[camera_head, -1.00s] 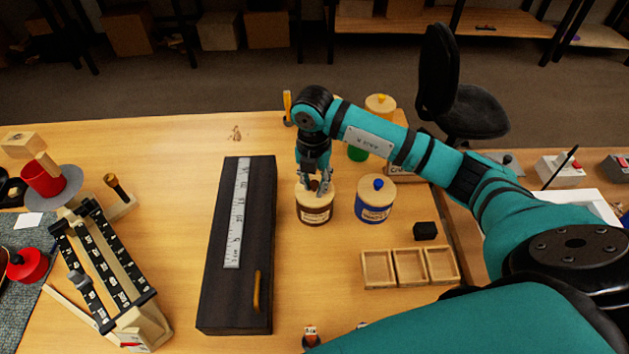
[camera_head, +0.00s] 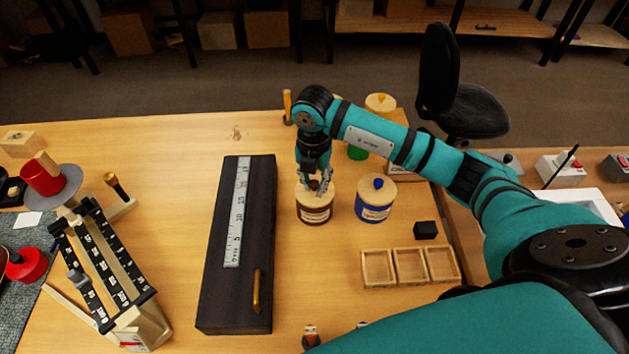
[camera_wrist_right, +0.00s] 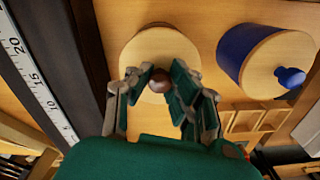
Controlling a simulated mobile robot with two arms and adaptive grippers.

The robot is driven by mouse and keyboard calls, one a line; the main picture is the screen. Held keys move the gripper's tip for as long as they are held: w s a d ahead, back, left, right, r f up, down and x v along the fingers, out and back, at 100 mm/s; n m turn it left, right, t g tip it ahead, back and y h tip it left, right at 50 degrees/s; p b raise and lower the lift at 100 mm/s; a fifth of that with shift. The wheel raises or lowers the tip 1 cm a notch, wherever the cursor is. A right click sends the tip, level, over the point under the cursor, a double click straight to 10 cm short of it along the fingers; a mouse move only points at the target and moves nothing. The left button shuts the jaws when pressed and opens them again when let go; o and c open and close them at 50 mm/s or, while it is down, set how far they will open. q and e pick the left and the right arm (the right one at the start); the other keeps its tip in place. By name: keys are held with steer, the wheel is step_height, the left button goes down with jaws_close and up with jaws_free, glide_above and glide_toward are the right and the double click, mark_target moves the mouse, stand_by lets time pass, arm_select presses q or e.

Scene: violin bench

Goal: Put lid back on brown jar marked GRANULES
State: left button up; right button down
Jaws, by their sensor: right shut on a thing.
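The brown jar (camera_head: 315,215) stands upright on the bench with a pale label band; the label is too small to read. Its pale wooden lid (camera_head: 325,190) sits at the top of the jar, and in the head view I see no clear gap between them. The lid (camera_wrist_right: 140,50) fills the upper middle of the right wrist view, with a round brown knob (camera_wrist_right: 160,80). My right gripper (camera_head: 316,184) is above the jar, its fingers (camera_wrist_right: 160,84) shut on the knob. My left gripper is not in view.
A blue jar (camera_head: 375,205) with a blue-knobbed lid stands close on the right. A long black case (camera_head: 210,270) with a ruler lies to the left. A three-part wooden tray (camera_head: 410,282) and a black block (camera_head: 425,230) are at front right.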

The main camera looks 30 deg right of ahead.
stand_by(0.3)
steer(key=c, duration=1.1)
jaws_free()
steer(key=shift+c, duration=0.2)
steer(key=shift+o, duration=0.4)
steer(key=o, duration=0.4)
steer(key=shift+r, duration=0.1)
steer(key=shift+r+p, duration=2.35)
steer(key=shift+r, duration=1.05)
